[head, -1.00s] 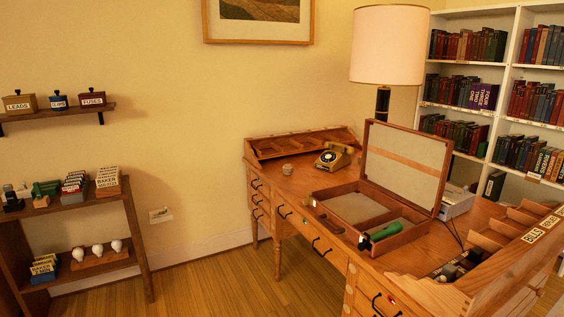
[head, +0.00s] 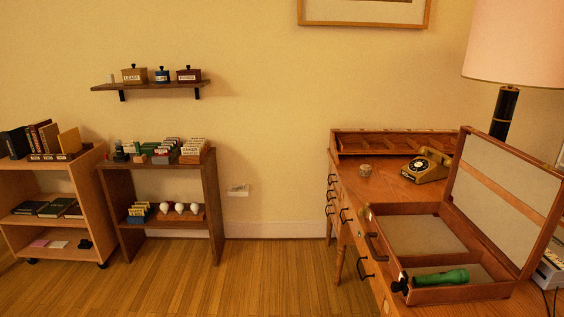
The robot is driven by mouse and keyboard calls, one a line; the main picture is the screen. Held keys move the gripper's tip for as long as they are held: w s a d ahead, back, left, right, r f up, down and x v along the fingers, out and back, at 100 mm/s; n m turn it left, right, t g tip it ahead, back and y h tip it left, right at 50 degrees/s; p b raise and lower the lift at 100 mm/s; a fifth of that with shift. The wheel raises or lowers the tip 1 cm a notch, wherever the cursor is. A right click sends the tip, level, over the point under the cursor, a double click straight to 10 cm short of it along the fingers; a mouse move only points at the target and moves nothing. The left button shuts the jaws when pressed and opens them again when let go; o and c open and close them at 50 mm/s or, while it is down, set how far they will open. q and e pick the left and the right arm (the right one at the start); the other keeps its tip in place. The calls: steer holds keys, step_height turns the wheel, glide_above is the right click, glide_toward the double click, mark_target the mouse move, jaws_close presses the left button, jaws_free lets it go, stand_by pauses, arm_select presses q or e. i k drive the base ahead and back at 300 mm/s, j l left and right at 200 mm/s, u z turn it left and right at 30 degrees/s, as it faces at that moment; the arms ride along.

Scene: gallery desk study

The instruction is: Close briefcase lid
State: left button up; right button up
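The brown briefcase (head: 382,238) lies open on the wooden desk at the right of the head view. Its lid (head: 552,216) stands up, tilted slightly back, on the right side of the base, with a pale lining and a tan strap across it. A green flashlight (head: 441,278) lies in the front compartment of the base. The larger compartment behind it looks empty. A handle shows on the base's left side. Neither of my grippers is in view.
Shelves (head: 160,168) stand along the left wall. The wooden floor (head: 275,275) between them and the desk is clear.

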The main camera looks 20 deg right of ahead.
mark_target(512, 200)
steer(key=k+l, duration=0.1)
steer(key=l, duration=0.65)
steer(key=k+l, duration=0.1)
steer(key=l, duration=0.65)
steer(key=k+l, duration=0.1)
steer(key=l, duration=1.35)
steer(key=k+l, duration=0.15)
steer(key=l, duration=0.6)
steer(key=k+l, duration=0.1)
steer(key=l, duration=0.65)
